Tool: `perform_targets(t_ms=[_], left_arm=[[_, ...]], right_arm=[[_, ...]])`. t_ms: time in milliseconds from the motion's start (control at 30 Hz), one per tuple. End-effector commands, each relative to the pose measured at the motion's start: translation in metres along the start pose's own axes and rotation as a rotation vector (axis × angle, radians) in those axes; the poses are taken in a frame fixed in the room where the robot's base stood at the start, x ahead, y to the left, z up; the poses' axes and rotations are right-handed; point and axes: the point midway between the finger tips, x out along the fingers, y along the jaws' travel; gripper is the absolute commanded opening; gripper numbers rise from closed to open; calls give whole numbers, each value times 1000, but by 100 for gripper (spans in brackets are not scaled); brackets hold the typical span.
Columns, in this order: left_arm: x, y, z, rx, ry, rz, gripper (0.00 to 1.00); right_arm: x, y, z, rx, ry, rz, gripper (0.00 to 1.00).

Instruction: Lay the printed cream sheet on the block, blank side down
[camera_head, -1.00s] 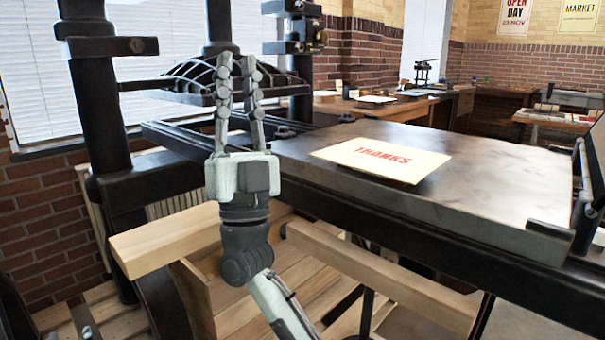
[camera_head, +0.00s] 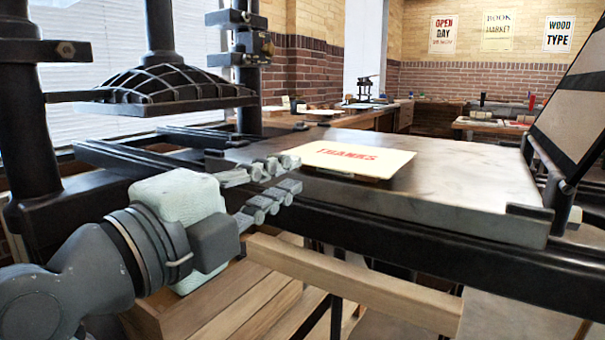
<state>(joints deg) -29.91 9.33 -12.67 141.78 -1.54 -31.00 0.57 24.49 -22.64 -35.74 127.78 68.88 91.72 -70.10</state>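The cream sheet (camera_head: 372,166) lies flat with its red word THANKS facing up. It rests on a low, dark block (camera_head: 345,176), mostly hidden under it, on the grey press bed (camera_head: 450,185). I cannot tell whether the fingertips touch the sheet.
The press's ribbed black platen (camera_head: 165,88) hangs at left between dark columns (camera_head: 22,110). A dark hinged frame (camera_head: 572,115) stands raised at right. A wooden rail (camera_head: 350,285) runs below the bed. The bed's right part is bare.

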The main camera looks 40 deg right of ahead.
Motion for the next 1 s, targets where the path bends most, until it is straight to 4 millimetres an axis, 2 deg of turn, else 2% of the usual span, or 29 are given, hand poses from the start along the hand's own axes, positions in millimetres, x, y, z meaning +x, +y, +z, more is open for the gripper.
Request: perform_targets(t_ms=[33,167,633,800,1000], left_arm=[[-5,4,0,-2,-4,7,40],[-8,7,-5,-5,9,15,40],[-8,15,-26,-19,109,32,40],[-8,5,-4,-3,-4,10,40],[-9,-2,12,6,-75,-4,40]], right_arm=[[-1,8,2,-9,-18,36,16],[5,12,3,-16,-30,58,16],[71,14,4,-15,-24,52,16],[84,14,5,-17,-26,53,16],[94,15,5,-16,-27,52,16]])
